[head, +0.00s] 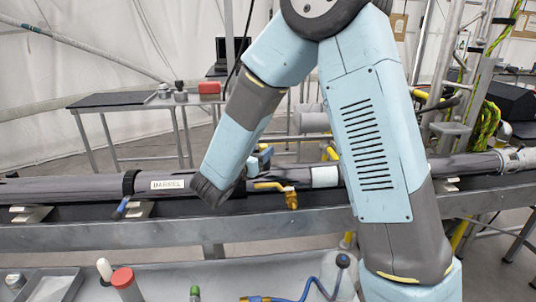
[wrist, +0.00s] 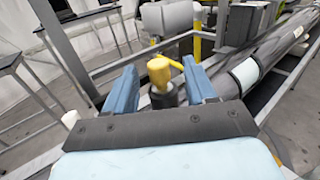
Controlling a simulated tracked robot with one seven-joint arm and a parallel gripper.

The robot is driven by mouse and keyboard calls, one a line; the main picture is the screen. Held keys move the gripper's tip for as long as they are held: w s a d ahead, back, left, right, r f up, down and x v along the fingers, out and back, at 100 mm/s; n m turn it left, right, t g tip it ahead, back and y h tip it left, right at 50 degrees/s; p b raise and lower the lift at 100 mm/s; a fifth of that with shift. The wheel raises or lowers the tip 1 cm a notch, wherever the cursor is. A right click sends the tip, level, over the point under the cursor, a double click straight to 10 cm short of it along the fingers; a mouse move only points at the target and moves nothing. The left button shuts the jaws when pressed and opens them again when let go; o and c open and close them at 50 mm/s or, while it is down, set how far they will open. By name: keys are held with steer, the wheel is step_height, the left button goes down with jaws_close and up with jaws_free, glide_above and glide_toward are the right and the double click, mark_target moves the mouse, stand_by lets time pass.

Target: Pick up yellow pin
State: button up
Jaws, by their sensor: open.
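A yellow pin (wrist: 160,73) stands between the fingers of my gripper (wrist: 159,67) in the wrist view. It has a rounded yellow head above a dark collar, and a yellow bar runs to its right. My gripper is open, with one blue finger on each side of the pin. I cannot tell whether either finger touches it. In the head view, my wrist hangs in front of the barrel (head: 75,188) and hides much of the gripper. A yellow lever with a brass-coloured end (head: 290,199) shows just right of my wrist.
The long grey barrel lies along a metal rail (head: 90,236). Poles and green cable (head: 487,124) stand at right.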

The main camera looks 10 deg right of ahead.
mark_target(261, 147)
steer(key=shift+x, duration=1.8)
steer(key=shift+w+a, duration=0.1)
steer(key=shift+c, duration=0.2)
steer(key=c, duration=1)
